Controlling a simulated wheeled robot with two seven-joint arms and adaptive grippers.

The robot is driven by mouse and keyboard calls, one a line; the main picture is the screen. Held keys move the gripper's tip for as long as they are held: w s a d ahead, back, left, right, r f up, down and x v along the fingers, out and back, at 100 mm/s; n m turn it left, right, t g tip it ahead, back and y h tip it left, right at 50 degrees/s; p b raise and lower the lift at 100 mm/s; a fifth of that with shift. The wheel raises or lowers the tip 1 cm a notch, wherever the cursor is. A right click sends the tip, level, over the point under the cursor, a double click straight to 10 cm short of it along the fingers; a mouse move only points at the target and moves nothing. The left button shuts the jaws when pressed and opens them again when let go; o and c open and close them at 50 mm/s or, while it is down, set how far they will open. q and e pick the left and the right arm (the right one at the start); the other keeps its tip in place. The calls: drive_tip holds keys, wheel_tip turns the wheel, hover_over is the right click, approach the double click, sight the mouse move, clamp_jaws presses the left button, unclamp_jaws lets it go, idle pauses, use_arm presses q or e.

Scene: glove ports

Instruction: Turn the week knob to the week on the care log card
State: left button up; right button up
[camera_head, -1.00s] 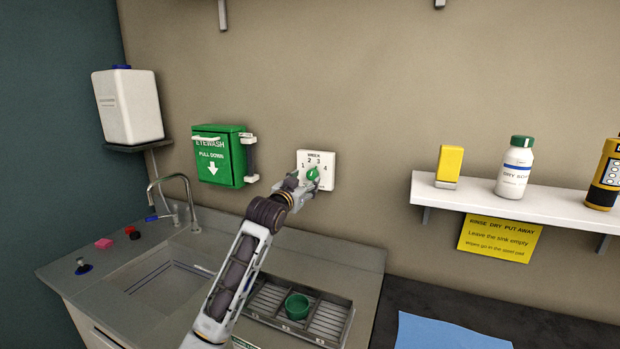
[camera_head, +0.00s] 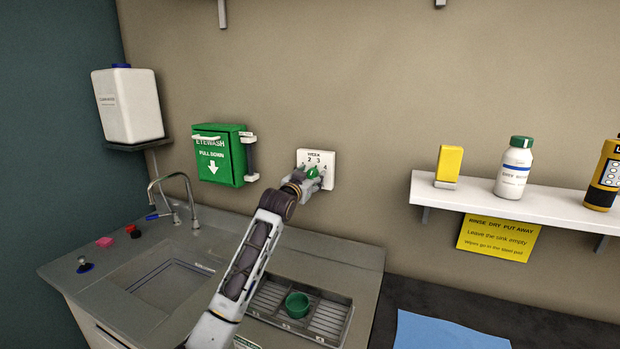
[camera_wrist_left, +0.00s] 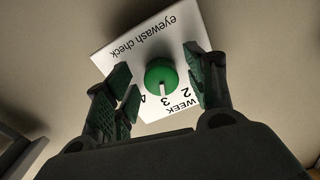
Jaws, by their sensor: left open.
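The week dial is a white square plate (camera_head: 328,158) on the wall with a green knob (camera_head: 313,172) at its middle. In the left wrist view the plate (camera_wrist_left: 133,50) appears turned over, with "eyewash check", "WEEK" and the numbers 2, 3 and 4 readable. The white mark on the knob (camera_wrist_left: 160,73) points at about 3 there. My left gripper (camera_head: 309,178) is open at the dial. Its fingers (camera_wrist_left: 160,88) stand on either side of the knob; I cannot tell whether they touch it. The 1 is hidden. I see no care log card. My right gripper is not in view.
A green eyewash box (camera_head: 220,154) hangs left of the dial. Below are the sink (camera_head: 165,285), its tap (camera_head: 175,190) and a drain rack (camera_head: 330,318) with a green cup (camera_head: 297,305). A white shelf (camera_head: 520,205) holds bottles at right. The wall between dial and shelf is clear.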

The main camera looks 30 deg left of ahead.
use_arm(q)
drive_tip(key=c, duration=1)
drive_tip(key=shift+c, duration=0.2)
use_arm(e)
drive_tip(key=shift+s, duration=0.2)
